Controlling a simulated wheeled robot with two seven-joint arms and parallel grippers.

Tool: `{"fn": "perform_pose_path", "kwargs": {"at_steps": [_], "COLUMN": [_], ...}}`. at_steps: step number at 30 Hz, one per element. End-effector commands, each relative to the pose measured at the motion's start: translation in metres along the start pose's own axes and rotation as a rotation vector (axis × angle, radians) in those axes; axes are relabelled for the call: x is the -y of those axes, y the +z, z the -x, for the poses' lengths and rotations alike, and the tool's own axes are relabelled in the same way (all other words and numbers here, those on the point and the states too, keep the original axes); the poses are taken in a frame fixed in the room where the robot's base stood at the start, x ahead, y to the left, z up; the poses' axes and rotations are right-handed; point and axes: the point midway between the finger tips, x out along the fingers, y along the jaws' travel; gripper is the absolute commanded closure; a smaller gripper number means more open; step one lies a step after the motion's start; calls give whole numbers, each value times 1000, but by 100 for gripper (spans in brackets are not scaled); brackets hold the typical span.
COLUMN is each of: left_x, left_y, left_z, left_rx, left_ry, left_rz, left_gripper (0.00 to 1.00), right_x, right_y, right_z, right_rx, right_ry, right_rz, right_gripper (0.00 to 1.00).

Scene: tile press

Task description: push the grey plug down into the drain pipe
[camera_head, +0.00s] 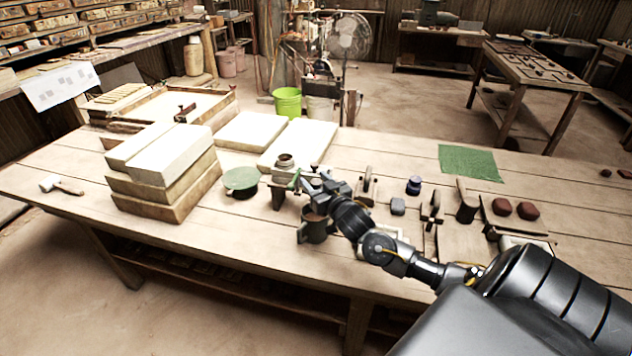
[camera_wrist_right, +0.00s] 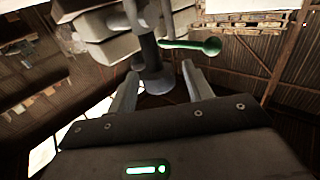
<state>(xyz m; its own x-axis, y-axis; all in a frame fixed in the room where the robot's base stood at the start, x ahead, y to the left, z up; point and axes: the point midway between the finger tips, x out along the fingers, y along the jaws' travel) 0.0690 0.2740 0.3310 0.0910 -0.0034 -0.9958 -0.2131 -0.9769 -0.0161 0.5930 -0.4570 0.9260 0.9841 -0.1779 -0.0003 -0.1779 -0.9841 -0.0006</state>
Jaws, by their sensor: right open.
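My right gripper (camera_head: 308,180) is open, reaching in from the right beside a small stand (camera_head: 278,198) near the table's middle. A round-mouthed, jar-like piece (camera_head: 284,160) sits at the top of this stand, with a green part (camera_head: 294,181) beside it. In the right wrist view, a dark grey upright pipe-like piece (camera_wrist_right: 152,77) shows between and beyond the open fingers (camera_wrist_right: 160,88). A green lever with a round end (camera_wrist_right: 212,46) sticks out beside it. I cannot tell the grey plug apart from the pipe, nor how deep it sits. My left gripper is not seen.
A dark mug (camera_head: 316,230) stands just below my right gripper. Stacked blocks (camera_head: 165,160) and a green disc (camera_head: 240,180) lie to the left. A small grey block (camera_head: 397,206), a dark bottle (camera_head: 414,186) and a green cloth (camera_head: 468,162) lie to the right.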

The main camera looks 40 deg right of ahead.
Motion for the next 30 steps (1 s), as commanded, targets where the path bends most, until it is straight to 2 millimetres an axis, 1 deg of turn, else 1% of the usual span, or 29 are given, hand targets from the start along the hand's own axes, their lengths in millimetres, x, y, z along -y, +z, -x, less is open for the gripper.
{"fn": "perform_pose_path", "kwargs": {"at_steps": [1, 2, 12, 17, 22, 24, 30], "left_x": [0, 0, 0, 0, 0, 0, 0], "left_y": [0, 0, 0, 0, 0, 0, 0], "left_z": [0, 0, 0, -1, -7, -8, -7], "left_rx": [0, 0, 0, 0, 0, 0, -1], "left_ry": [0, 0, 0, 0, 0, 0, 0], "left_rz": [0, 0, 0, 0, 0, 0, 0], "left_gripper": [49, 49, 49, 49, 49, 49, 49], "right_x": [0, 0, 0, 0, 0, 0, 0], "right_y": [0, 0, 0, 2, 22, 27, 27], "right_z": [0, 0, 0, 0, 0, 0, 1], "right_rx": [0, 0, 0, 1, 3, 2, 5], "right_ry": [0, 0, 0, 0, 1, 0, -1], "right_rz": [0, 0, 0, 0, -2, -2, 1], "right_gripper": [52, 56, 100, 100, 100, 100, 100]}}
